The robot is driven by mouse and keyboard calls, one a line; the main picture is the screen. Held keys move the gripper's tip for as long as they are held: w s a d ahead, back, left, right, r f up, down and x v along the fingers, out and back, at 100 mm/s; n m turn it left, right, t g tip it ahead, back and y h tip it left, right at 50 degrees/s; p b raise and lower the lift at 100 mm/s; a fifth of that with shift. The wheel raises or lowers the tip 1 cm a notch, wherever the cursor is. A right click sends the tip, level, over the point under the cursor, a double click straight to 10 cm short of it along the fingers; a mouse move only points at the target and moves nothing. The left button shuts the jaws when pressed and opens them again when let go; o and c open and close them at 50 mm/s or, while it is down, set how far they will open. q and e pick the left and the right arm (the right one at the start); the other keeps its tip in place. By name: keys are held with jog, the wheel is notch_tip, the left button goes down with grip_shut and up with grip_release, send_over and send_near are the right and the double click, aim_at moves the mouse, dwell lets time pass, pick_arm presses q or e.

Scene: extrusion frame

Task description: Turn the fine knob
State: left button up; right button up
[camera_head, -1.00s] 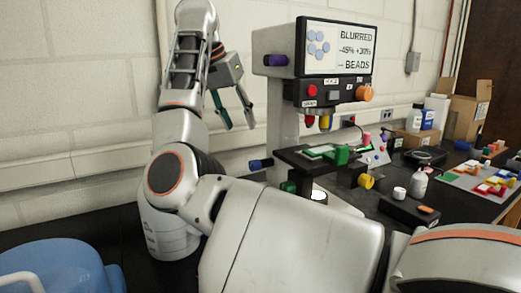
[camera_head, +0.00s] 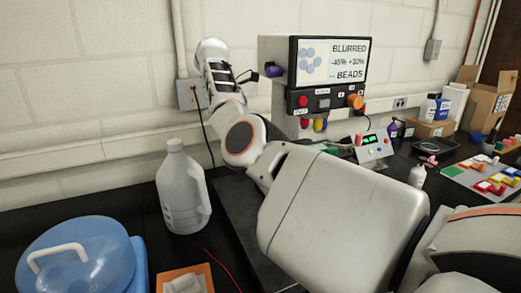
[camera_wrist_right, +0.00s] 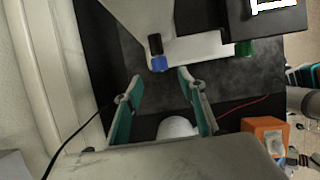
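The microscope (camera_head: 289,107) stands by the wall; its screen (camera_head: 334,61) reads "BLURRED" and "BEADS". My right arm (camera_head: 335,205) hides its stage and lower knobs in the head view. In the right wrist view, a blue-ended knob (camera_wrist_right: 159,63) with a black part (camera_wrist_right: 155,43) sticks out from the microscope, and a green knob (camera_wrist_right: 244,48) sits to its right. Neither is labelled, so I cannot tell which is the fine knob. My right gripper (camera_wrist_right: 160,80) is open, its fingertips apart just short of the blue-ended knob. My left gripper is not in view.
A white jug (camera_head: 183,190) stands left of my right arm. A control box (camera_head: 373,148) and bottles stand right of the microscope. A cable hangs from the wall outlet (camera_head: 190,94).

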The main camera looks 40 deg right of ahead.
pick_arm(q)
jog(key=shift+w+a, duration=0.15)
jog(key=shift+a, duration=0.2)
pick_arm(e)
jog(key=shift+x, duration=3.75)
jog(key=c, duration=1.1)
jog(key=shift+b, duration=0.55)
jog(key=shift+t+b, duration=0.4)
jog(key=shift+b, duration=0.65)
jog(key=shift+h+b, duration=0.3)
jog(key=shift+b, duration=0.2)
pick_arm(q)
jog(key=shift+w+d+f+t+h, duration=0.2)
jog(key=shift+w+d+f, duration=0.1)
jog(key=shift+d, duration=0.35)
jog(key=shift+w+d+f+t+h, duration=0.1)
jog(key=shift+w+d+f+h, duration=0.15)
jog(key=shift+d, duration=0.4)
pick_arm(e)
jog(key=shift+s+r, duration=0.1)
jog(key=shift+r, duration=0.05)
